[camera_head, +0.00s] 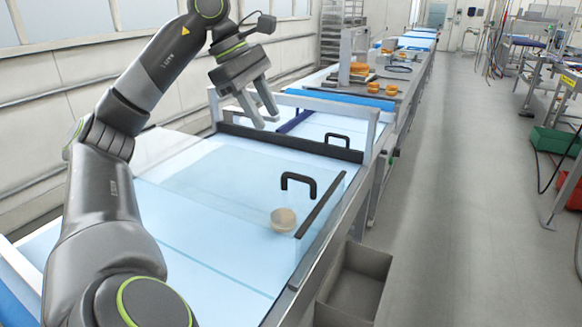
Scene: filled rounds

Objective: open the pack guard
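A clear guard panel (225,180) lies over the pale blue conveyor belt (200,262). A black handle (299,182) stands near its right side, by a dark edge strip (321,205). A second black handle (338,138) stands farther back, by a long dark crossbar (285,142). I cannot tell for sure which handle belongs to the pack guard. My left gripper (265,120) is above the crossbar, left of both handles and apart from them. Its fingers are spread with nothing between them. My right gripper is out of view.
A round beige piece (283,219) shows on the belt through the clear panel. A white frame (370,130) stands beyond the crossbar. Orange rounds (374,87) sit farther along the line. A grey open bin (355,285) is at the right side; the floor (460,200) beyond is clear.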

